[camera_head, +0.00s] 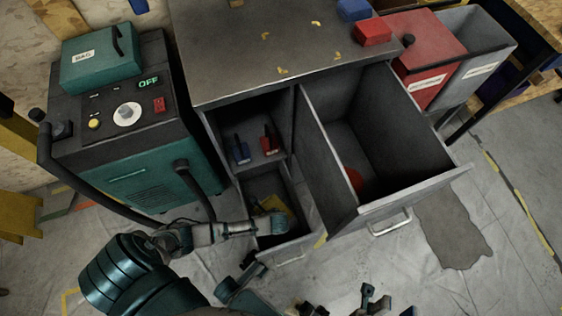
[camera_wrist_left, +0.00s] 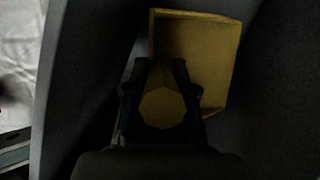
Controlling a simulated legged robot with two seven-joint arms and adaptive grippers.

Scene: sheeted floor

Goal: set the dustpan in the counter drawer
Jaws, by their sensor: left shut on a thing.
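The yellow dustpan (camera_head: 275,203) is inside the open lower counter drawer (camera_head: 291,258), low between its walls. It also shows in the left wrist view (camera_wrist_left: 200,45), with its pan beyond my fingers. My left gripper (camera_head: 275,222) reaches into this drawer from the left. In the wrist view my left gripper (camera_wrist_left: 160,85) is shut on the dustpan's handle. The drawer floor under the dustpan is dark, so I cannot tell whether it touches. My right gripper (camera_head: 375,298) is at the bottom edge, away from the drawer, partly cut off.
A larger drawer (camera_head: 400,213) stands open on the right, with a red thing (camera_head: 354,179) inside. An open shelf (camera_head: 252,136) above the lower drawer holds a blue and a red item. A teal machine (camera_head: 122,120) stands left. Red and grey bins (camera_head: 425,55) are at right.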

